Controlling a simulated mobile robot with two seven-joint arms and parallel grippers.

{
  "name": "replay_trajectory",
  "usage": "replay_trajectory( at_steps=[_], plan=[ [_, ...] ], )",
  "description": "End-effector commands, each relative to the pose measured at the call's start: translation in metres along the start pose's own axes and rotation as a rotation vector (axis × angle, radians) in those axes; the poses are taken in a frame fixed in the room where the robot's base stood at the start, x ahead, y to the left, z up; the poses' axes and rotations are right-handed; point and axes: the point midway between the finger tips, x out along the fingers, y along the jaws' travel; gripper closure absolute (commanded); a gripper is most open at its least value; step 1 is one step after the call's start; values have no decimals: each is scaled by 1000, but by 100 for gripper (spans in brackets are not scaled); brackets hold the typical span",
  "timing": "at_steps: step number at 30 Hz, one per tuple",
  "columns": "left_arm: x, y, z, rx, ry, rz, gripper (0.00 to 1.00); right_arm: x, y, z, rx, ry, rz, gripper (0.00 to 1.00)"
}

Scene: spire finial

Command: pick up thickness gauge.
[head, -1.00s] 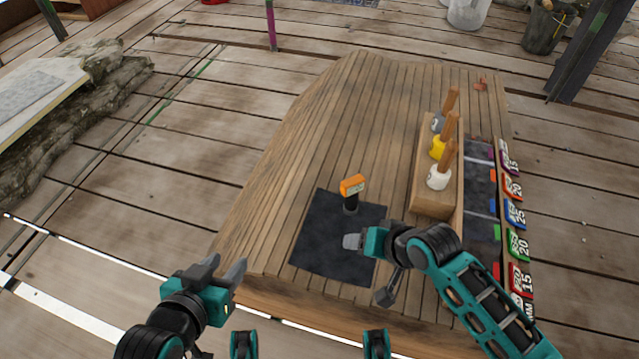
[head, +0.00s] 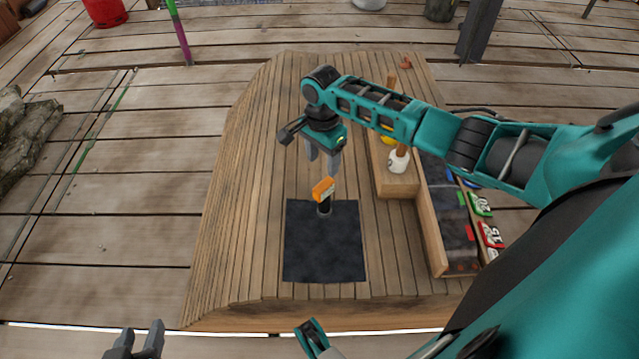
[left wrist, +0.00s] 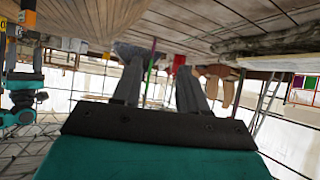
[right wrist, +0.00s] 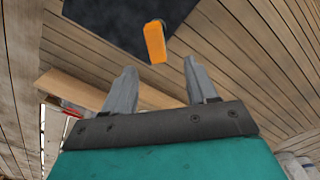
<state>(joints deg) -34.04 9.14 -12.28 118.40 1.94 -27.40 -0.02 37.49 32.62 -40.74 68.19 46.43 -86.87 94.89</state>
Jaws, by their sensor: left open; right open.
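The thickness gauge (head: 323,191) stands upright on the dark mat (head: 330,255), with an orange head on a dark lower part. In the right wrist view its orange head (right wrist: 155,42) lies just beyond my fingertips, between their lines. My right gripper (head: 322,165) is open and empty, pointing down just behind and above the gauge. It appears apart from the gauge. My left gripper (head: 145,338) is open and empty, low at the left, off the table's front edge.
A wooden block (head: 397,185) with wooden-handled tools stands right of the mat, partly hidden by my right arm. A tray (head: 436,235) with dark patches and coloured number tags lies further right. The table's left side is bare.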

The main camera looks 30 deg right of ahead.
Motion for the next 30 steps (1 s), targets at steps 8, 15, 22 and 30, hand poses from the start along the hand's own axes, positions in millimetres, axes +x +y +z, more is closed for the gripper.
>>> replay_trajectory(
  at_steps=[8,15,22,30],
  plan=[
    [8,8,6,-21,-4,14,57,38,0,1,-2,0,-2,43],
    [14,8,7,-19,7,18,57,59,4,2,-4,0,-1,43],
    [21,14,13,-18,2,35,57,90,6,3,-4,-1,-3,43],
    [19,16,5,-16,13,40,57,90,6,3,-4,0,-4,45]
  ],
)
